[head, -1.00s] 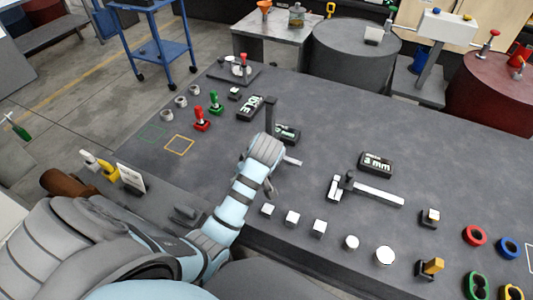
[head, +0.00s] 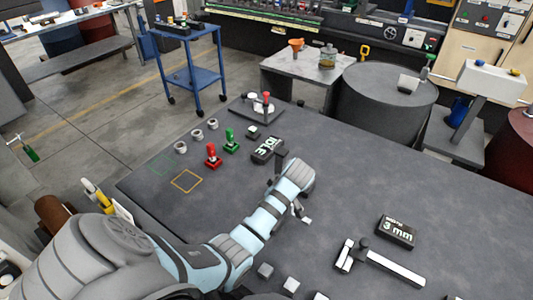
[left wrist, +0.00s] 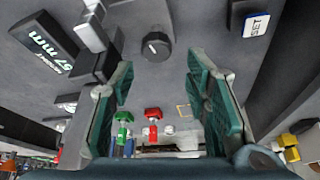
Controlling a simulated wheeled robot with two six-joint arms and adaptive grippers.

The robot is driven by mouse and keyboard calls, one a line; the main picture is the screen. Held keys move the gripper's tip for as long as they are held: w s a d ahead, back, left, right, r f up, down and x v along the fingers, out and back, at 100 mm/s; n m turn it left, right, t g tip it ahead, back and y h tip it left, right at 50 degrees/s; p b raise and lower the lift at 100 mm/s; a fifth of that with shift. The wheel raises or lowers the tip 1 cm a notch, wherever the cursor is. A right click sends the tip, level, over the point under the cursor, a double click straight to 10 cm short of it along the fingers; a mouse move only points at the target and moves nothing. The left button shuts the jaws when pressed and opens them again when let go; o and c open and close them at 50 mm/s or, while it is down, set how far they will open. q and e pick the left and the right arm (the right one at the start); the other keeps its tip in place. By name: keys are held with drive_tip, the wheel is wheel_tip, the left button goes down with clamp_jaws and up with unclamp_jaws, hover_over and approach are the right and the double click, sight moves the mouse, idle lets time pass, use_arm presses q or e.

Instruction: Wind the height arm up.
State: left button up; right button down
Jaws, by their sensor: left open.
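The height gauge has a dark upright post (head: 280,155), mostly hidden behind my left arm in the head view. In the left wrist view its display (left wrist: 42,40) reads 57 mm, and a pale arm piece (left wrist: 90,32) sits beside it. A round black knob (left wrist: 156,45) shows ahead of my fingers, with clear space around it. My left gripper (left wrist: 158,72) is open, its two green-padded fingers either side of the knob's line, with nothing between them. In the head view my left gripper (head: 300,208) hangs low over the table. My right gripper is in neither view.
A SET button (left wrist: 257,23) shows upper right.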

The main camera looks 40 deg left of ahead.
use_arm(q)
drive_tip(key=x, duration=0.2)
drive_tip(key=b+x, duration=0.1)
drive_tip(key=x, duration=0.4)
drive_tip(key=shift+w+d+f, duration=0.1)
drive_tip(key=shift+w, duration=0.25)
drive_tip(key=shift+s, duration=0.15)
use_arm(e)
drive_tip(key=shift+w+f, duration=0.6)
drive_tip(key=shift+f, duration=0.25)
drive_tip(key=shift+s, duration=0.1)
use_arm(q)
drive_tip(key=c, duration=0.9)
